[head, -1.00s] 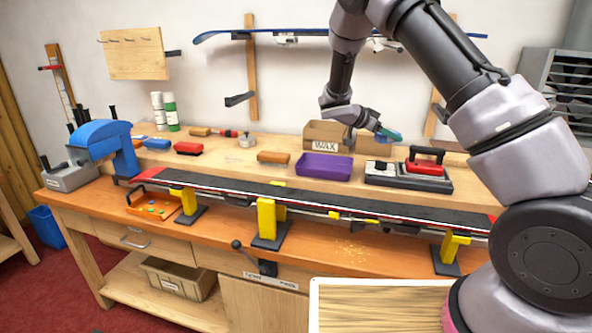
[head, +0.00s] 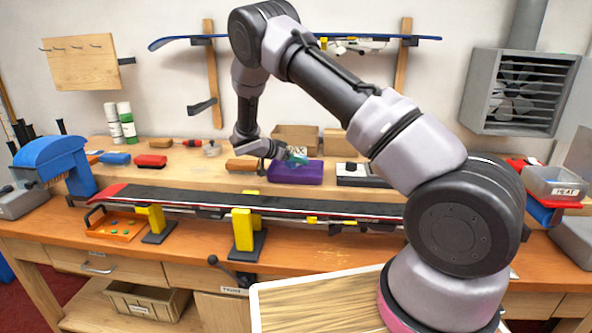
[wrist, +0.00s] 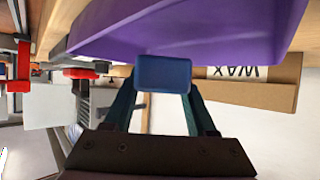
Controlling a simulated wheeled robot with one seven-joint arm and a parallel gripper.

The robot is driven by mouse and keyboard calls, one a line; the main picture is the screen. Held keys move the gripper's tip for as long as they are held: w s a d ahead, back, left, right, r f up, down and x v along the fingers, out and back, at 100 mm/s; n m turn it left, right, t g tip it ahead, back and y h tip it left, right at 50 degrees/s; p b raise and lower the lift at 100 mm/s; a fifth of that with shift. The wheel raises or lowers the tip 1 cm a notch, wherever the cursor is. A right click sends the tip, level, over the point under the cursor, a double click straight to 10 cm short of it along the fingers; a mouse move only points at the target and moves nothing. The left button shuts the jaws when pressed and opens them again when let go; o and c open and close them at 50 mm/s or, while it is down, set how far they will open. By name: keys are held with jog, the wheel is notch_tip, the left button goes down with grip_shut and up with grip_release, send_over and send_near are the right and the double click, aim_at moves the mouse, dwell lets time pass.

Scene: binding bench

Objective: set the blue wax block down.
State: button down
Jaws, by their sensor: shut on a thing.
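The blue wax block (wrist: 163,74) is between my gripper's fingertips (wrist: 160,92) in the wrist view, gripped at its sides. In the head view my gripper (head: 292,158) is at the purple tray (head: 296,174) on the raised back shelf; the block is small and mostly hidden there by the fingers. The purple tray fills the upper part of the wrist view (wrist: 190,30), and the block overlaps its edge. I cannot tell whether the block touches the tray.
A cardboard WAX box (head: 296,135) stands just behind the tray. An orange-brown block (head: 243,165) lies left of it, and a grey-and-black item (head: 362,174) right of it. A long black ski (head: 260,202) lies across yellow vises (head: 242,232) in front.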

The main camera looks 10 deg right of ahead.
jog(key=shift+f, duration=1.9)
jog(key=shift+f, duration=0.15)
jog(key=shift+c, duration=1)
grip_release()
